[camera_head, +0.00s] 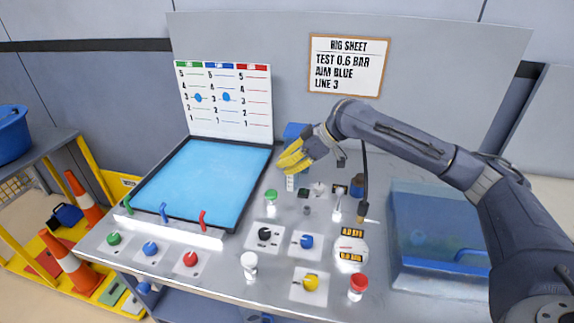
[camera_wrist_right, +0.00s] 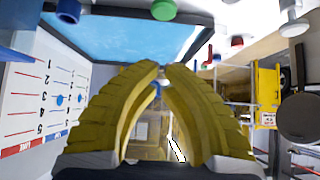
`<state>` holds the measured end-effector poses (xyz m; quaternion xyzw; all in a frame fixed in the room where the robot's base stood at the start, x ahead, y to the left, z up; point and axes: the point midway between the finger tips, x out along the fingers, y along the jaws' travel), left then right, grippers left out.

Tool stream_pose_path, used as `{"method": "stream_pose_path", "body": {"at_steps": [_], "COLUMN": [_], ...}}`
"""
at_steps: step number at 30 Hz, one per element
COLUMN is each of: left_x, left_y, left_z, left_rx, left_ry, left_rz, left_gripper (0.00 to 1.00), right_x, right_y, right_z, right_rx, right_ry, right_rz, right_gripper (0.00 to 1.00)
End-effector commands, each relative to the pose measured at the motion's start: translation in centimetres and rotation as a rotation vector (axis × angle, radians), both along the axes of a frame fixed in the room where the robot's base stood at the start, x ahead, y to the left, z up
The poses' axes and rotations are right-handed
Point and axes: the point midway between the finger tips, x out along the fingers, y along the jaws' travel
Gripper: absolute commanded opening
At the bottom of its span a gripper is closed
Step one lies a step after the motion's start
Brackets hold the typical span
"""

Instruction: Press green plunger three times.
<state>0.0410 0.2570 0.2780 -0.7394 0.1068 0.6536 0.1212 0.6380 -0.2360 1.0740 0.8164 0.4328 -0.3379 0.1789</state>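A green knob (camera_head: 113,239) stands on a white plate at the front left of the bench, beside a blue knob (camera_head: 150,248) and a red knob (camera_head: 190,259). A white container with a green cap (camera_head: 271,196) stands near the middle. I cannot tell from the pictures which is the plunger. A green-topped part (camera_wrist_right: 163,9) shows at the top of the right wrist view. My right gripper (camera_head: 284,163) is over the bench behind the green cap, apart from it. Its yellow fingers (camera_wrist_right: 162,68) are empty with a narrow gap at the tips. My left gripper is not in view.
A blue tray (camera_head: 128,189) fills the left of the bench, with green, blue and red levers along its front. A marked board (camera_head: 228,124) stands behind. Several knobs, a gauge (camera_head: 351,250) and a red-capped container (camera_head: 357,286) crowd the right. A clear blue tank (camera_head: 440,270) sits far right.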

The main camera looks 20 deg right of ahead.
Motion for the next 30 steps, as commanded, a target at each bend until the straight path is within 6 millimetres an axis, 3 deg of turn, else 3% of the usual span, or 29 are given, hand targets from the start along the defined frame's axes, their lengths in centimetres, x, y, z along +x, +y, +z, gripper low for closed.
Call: {"method": "stream_pose_path", "body": {"at_steps": [12,21,30], "left_x": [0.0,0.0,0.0], "left_y": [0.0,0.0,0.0], "left_z": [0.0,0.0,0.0], "left_rx": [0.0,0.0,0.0], "left_ry": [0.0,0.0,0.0], "left_rz": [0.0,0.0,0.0], "left_gripper": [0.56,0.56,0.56], "right_x": [2.9,2.9,2.8], "right_y": [4.4,4.1,4.1], "right_z": [-5.2,-8.3,-9.1], "right_rx": [0.001,-0.001,0.0], "right_ry": [0.003,0.0,0.0], "right_rz": [0.001,-0.001,-0.001], "right_gripper": [0.0,0.0,0.0]}}
